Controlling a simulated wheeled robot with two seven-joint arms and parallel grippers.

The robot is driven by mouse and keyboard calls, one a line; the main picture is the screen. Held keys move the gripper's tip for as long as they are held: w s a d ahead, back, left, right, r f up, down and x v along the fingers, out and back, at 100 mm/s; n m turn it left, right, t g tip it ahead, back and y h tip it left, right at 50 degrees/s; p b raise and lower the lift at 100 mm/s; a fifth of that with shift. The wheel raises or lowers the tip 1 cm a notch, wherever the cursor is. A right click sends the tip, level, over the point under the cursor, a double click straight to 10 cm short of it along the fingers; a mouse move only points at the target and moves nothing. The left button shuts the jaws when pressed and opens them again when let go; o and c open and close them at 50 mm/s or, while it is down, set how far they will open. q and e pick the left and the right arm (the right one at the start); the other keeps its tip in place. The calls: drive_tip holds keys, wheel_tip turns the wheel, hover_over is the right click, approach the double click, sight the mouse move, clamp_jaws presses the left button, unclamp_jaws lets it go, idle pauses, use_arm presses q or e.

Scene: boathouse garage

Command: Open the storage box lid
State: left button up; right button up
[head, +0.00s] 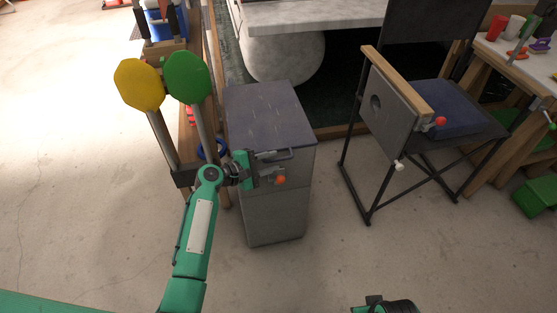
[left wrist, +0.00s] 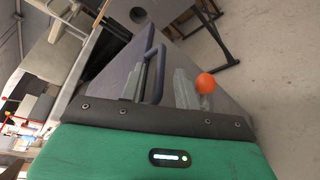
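The storage box (head: 275,213) is a grey upright box with a dark blue-grey lid (head: 268,112), which lies shut on top. A dark bar handle (head: 284,155) is at the lid's front edge; it also shows in the left wrist view (left wrist: 157,75). My left gripper (head: 269,167) is at the box's front, by the handle. In the left wrist view its two grey fingers are apart, with the handle bar showing between them; I cannot tell whether they touch it. My right gripper (head: 385,306) is partly cut off at the bottom edge; its fingers are not clear.
An orange ball knob (head: 281,180) is on the box front, close to my left fingers. Yellow (head: 139,85) and green (head: 188,77) paddles stand left of the box. A folding chair (head: 455,108) stands to the right. The floor in front is clear.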

sight(274, 161)
use_arm(q)
drive_tip(key=shift+x, duration=1.7)
clamp_jaws()
